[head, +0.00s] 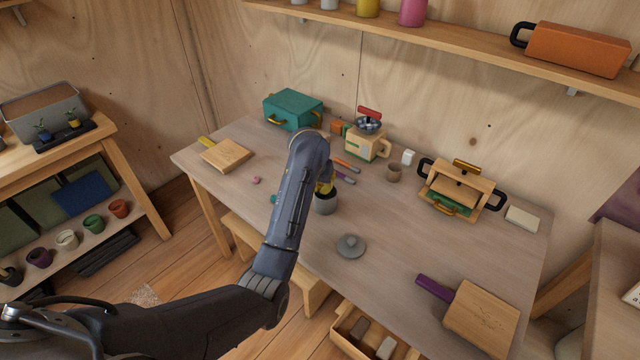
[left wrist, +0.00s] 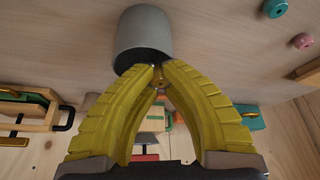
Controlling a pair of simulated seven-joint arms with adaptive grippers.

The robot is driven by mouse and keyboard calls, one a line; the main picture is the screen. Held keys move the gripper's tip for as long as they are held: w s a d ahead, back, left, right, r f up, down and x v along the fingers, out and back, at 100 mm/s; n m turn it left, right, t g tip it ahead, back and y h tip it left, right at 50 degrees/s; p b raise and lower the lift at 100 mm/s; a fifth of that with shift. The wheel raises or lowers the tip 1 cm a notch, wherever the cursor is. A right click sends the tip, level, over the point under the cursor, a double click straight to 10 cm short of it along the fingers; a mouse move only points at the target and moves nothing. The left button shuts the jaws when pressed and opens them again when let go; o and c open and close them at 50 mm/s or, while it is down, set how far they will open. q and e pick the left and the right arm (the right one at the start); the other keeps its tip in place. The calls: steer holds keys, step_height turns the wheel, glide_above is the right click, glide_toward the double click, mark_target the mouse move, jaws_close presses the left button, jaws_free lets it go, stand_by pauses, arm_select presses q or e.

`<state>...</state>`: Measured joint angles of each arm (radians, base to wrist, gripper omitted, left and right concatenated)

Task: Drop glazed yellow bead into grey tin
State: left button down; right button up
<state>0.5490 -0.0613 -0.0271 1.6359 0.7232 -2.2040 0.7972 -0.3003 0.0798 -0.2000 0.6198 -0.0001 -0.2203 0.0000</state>
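The grey tin (head: 325,206) stands on the table just beyond my left arm, its upper part partly hidden by the gripper. In the left wrist view the tin (left wrist: 142,35) is at the top, by the fingertips. My left gripper (head: 326,186) has yellow fingers and is over the tin's mouth. In the left wrist view its fingertips (left wrist: 158,70) are nearly together, with the small glossy yellow bead (left wrist: 158,77) between them. The bead is hidden in the head view. My right gripper is not in view.
A grey knobbed lid (head: 350,246) lies in front of the tin. A pink bead (head: 256,181) and a teal bead (head: 274,199) lie to the left. A cup (head: 394,172) and toy coffee machine (head: 367,143) stand behind. The table's right middle is clear.

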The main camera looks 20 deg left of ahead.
arm_select(q)
steer(key=c, duration=1.5)
jaws_free()
steer(key=shift+o, duration=0.2)
steer(key=shift+r, duration=0.1)
steer(key=v, duration=0.7)
steer(key=shift+r, duration=0.15)
steer(key=shift+s, duration=0.15)
